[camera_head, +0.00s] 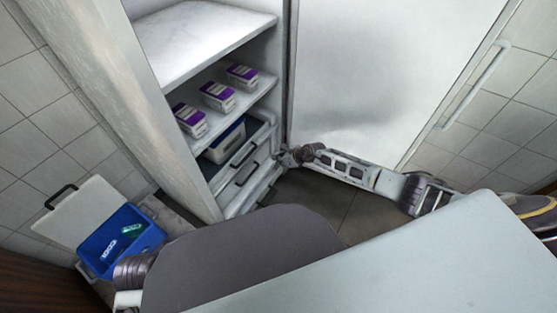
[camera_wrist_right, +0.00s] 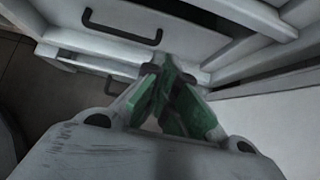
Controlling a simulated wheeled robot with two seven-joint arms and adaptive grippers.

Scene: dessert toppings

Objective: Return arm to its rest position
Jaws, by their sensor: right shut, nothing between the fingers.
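My right arm (camera_head: 365,172) reaches in from the right, stretched towards the lower drawers of the open cabinet. My right gripper (camera_head: 283,158) is at the end of it, close to the drawer fronts. In the right wrist view its green-padded fingers (camera_wrist_right: 167,66) come together at the tips with nothing between them. A drawer front with a dark handle (camera_wrist_right: 122,27) lies just beyond the fingertips; I cannot tell whether they touch it. A piece of my left arm (camera_head: 132,272) shows at the lower left. My left gripper is not seen.
The cabinet shelf (camera_head: 255,91) holds three purple-and-white boxes (camera_head: 217,96). Below, a light container (camera_head: 226,141) sits in an upper drawer. The cabinet's door (camera_head: 360,70) stands open. A blue box (camera_head: 122,238) with a raised white lid (camera_head: 85,212) holds small items. Dark floor (camera_head: 320,200) shows.

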